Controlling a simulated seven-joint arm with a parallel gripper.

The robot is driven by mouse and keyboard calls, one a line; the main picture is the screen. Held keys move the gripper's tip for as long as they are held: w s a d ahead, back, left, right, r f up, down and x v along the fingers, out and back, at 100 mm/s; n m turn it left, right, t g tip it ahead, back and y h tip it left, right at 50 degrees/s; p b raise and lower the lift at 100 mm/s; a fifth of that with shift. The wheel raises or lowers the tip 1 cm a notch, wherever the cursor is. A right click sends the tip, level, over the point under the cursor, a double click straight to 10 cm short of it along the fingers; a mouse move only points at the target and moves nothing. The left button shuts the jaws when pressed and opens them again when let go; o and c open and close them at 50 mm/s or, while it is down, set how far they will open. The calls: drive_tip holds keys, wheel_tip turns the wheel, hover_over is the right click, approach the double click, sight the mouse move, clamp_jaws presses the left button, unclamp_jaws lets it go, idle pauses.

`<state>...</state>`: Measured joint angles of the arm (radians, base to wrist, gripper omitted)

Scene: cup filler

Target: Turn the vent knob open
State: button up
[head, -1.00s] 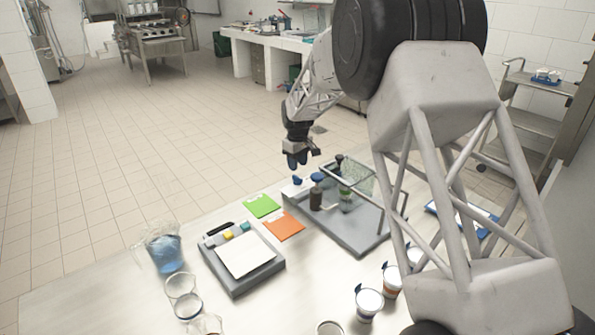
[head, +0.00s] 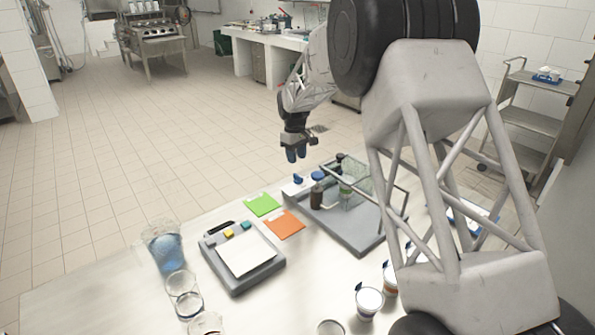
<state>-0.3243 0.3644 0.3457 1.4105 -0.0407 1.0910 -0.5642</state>
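The cup filler has a grey base (head: 357,229) with an upright frame and mesh panel on it. A small blue piece (head: 298,179) shows at its far left corner, and a blue round piece (head: 318,175) is just right of it. Either may be the vent knob; I cannot tell which. My gripper (head: 297,155) points down, above and slightly behind these blue pieces, with a visible gap to them.
A dark cylinder (head: 317,197) stands on the filler base. Green (head: 263,205) and orange (head: 285,224) cards lie left of it. A grey scale (head: 243,262), a jug of blue liquid (head: 166,248) and a clear glass (head: 184,294) are farther left. White cups (head: 368,301) stand in front.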

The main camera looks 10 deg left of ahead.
sight(298, 175)
drive_tip(key=shift+w+a+f+g+h, duration=0.2)
drive_tip(key=shift+w+a+g+h, duration=0.75)
drive_tip(key=shift+h, duration=0.45)
drive_tip(key=shift+s, duration=0.1)
drive_tip(key=shift+x, duration=3.9)
drive_tip(key=shift+s, duration=0.1)
clamp_jaws()
